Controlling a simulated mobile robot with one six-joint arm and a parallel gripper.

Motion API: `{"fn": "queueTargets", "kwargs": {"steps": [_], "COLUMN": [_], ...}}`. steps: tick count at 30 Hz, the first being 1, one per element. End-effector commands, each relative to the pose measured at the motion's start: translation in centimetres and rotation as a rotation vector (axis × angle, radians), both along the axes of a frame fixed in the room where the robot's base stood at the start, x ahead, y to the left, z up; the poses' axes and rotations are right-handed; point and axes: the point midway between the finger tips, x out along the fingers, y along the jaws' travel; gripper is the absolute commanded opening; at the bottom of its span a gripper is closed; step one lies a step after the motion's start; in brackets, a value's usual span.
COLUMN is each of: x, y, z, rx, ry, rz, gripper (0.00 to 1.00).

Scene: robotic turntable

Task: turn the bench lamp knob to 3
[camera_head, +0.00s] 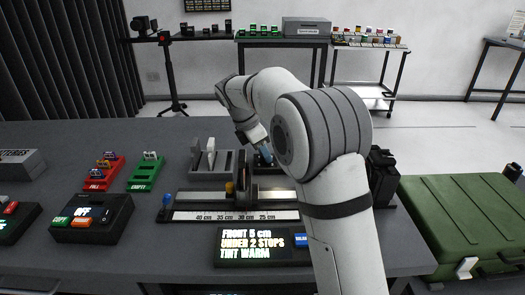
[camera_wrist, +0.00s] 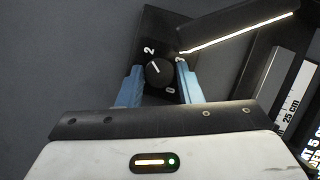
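The knob (camera_wrist: 159,73) is round and black with a white pointer line, on a dark panel (camera_wrist: 160,25) in the wrist view. Its line points up-left, toward the printed 2. A 0 is printed below right of it, and another mark at its upper right is partly hidden by a finger. My gripper (camera_wrist: 159,72) has two blue fingers, one on each side of the knob, with small gaps visible, so it looks open around it. In the head view my gripper (camera_head: 264,152) is low over the bench behind the lit rail; the knob is hidden there by my arm.
A lit bar (camera_wrist: 240,32) runs close to the right finger. The head view shows a ruler rail (camera_head: 232,216), a display reading FRONT 5 cm, UNDER 2 STOPS, TINT WARM (camera_head: 262,246), a grey holder (camera_head: 211,165), red (camera_head: 101,175) and green (camera_head: 146,175) trays, and a green case (camera_head: 465,225).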

Motion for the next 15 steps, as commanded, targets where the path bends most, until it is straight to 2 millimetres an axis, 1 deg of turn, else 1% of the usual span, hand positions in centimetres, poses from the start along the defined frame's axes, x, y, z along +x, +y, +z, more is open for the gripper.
{"fn": "queueTargets", "kwargs": {"steps": [1,2,9,10,15], "x": [0.0,0.01,0.0,0.02,0.01], "y": [0.0,-0.01,-0.04,0.21,0.0], "z": [0.01,0.02,0.02,0.01,0.13], "rx": [0.0,0.0,0.0,0.0,0.001], "ry": [0.0,0.0,0.0,0.0,0.001], "rz": [0.0,0.0,-0.001,-0.001,-0.012], "gripper": [0.28,0.26,0.06,0.06,0.06]}}
